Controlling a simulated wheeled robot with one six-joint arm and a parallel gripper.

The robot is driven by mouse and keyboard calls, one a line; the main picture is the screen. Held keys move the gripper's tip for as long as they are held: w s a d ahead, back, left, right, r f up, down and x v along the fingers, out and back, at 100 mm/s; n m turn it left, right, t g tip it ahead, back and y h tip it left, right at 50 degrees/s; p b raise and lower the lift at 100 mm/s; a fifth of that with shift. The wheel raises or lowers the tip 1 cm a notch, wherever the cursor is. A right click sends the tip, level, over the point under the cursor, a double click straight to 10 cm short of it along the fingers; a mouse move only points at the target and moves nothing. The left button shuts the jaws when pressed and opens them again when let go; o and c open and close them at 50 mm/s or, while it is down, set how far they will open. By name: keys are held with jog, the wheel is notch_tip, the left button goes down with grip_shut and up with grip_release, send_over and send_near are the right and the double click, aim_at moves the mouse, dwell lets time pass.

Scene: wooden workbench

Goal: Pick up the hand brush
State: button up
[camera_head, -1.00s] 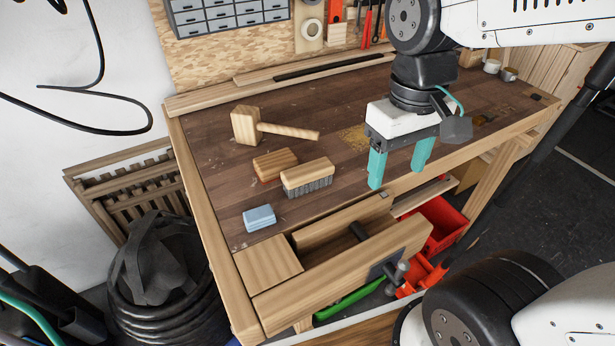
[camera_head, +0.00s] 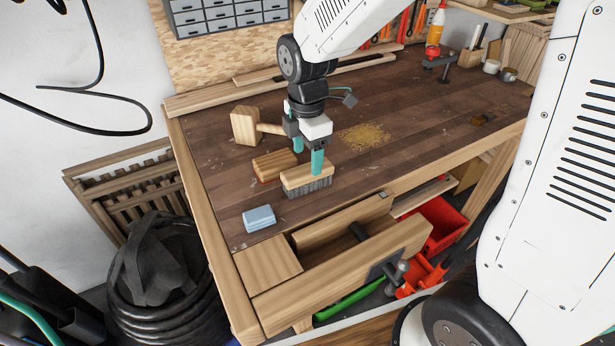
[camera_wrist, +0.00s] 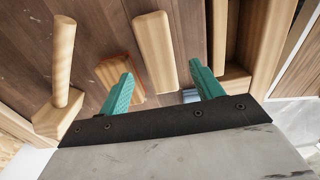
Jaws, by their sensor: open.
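The hand brush (camera_head: 305,184) lies on the bench, a pale wooden block with grey bristles downward. It also shows in the wrist view (camera_wrist: 154,50), top face up, lying ahead of the gap between my fingers. My gripper (camera_head: 308,158) is open and empty, with its two teal fingers pointing down above the brush. In the head view the near finger overlaps the brush's top edge; whether it touches cannot be told. In the wrist view the fingers (camera_wrist: 160,75) are spread wider than the brush's narrow side.
A similar block with a reddish underside (camera_head: 274,165) lies close beside the brush on the left. A wooden mallet (camera_head: 245,126) lies behind, partly hidden by my gripper. A blue sponge-like block (camera_head: 259,218) lies at front left. An open drawer (camera_head: 345,250) juts out in front.

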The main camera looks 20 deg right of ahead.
aim_at(308, 169)
notch_tip(308, 169, down, 6)
jog(key=shift+d+r, duration=0.1)
jog(key=c, duration=1.1)
